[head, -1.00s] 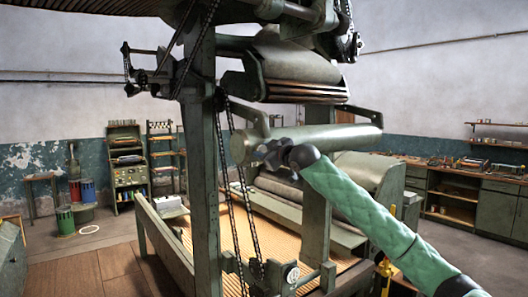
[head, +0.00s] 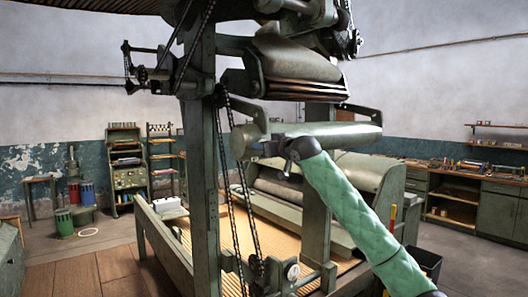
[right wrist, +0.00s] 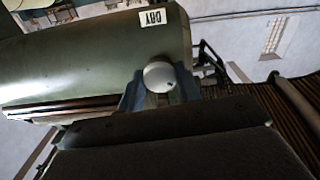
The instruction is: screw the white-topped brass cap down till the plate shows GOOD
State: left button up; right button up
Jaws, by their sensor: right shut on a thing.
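The white-topped cap (right wrist: 160,76) shows in the right wrist view at the end of a dark green cylinder (right wrist: 90,58). A white plate (right wrist: 153,17) on the cylinder, just above the cap, reads DRY. My right gripper (right wrist: 161,88) is shut on the cap, with a blue-grey finger on each side of it. The cap's brass side is hidden by the fingers. In the head view my right gripper (head: 276,149) is at the near left part of the green cylinder (head: 325,136); the cap and plate cannot be made out there. My left gripper is in neither view.
A green upright post (head: 203,200) with hanging chains (head: 240,190) stands just left of my right gripper. A slatted wooden bed (head: 268,238) lies below. Workbenches (head: 470,205) line the right wall. The floor at the left is partly clear.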

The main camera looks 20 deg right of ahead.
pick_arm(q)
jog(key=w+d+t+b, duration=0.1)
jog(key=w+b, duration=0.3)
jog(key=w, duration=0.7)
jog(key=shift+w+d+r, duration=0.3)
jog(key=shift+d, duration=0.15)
pick_arm(e)
jog(key=shift+d+m, duration=0.1)
jog(key=shift+m, duration=8.9)
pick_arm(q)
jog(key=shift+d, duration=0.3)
pick_arm(e)
jog(key=o, duration=1)
jog(key=shift+d, duration=0.1)
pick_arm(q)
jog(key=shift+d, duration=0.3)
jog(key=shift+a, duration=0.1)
